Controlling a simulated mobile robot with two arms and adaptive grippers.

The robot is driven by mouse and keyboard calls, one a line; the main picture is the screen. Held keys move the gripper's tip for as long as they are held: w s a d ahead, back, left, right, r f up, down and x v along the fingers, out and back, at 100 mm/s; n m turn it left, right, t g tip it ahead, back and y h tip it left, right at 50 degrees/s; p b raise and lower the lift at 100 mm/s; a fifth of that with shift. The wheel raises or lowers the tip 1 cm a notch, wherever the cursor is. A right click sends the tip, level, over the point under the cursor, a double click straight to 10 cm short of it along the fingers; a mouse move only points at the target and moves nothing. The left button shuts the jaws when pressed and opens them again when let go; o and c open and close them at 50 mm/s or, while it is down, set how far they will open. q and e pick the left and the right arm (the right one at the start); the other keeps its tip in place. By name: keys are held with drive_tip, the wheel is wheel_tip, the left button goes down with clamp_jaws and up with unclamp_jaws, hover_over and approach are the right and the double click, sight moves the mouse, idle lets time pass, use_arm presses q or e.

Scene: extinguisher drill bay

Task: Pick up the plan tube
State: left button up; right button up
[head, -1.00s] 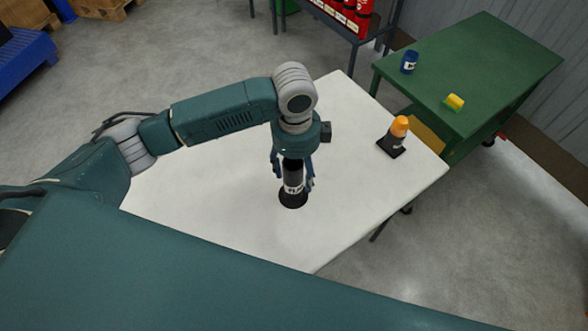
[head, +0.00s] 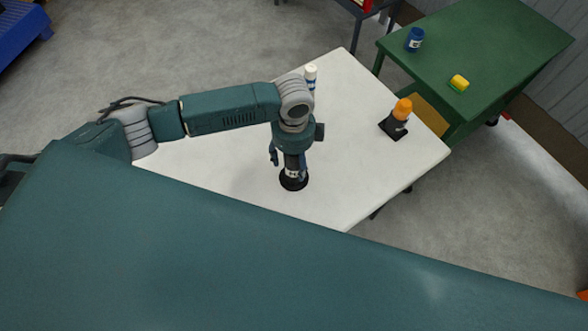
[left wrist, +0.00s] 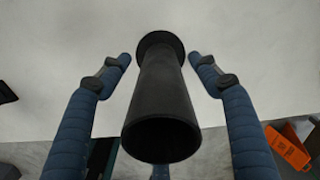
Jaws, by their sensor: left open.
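My arm hides part of the tube in the head view. My right gripper is not in view.
An orange-topped object on a black base (head: 402,109) stands at the table's right. A white and blue bottle (head: 310,76) stands behind my arm. A green bench (head: 490,50) at the back right holds a blue can (head: 414,40) and a yellow piece (head: 459,83).

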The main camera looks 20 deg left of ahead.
use_arm(q)
drive_tip(key=shift+f, duration=1)
clamp_jaws()
drive_tip(key=shift+r, duration=0.1)
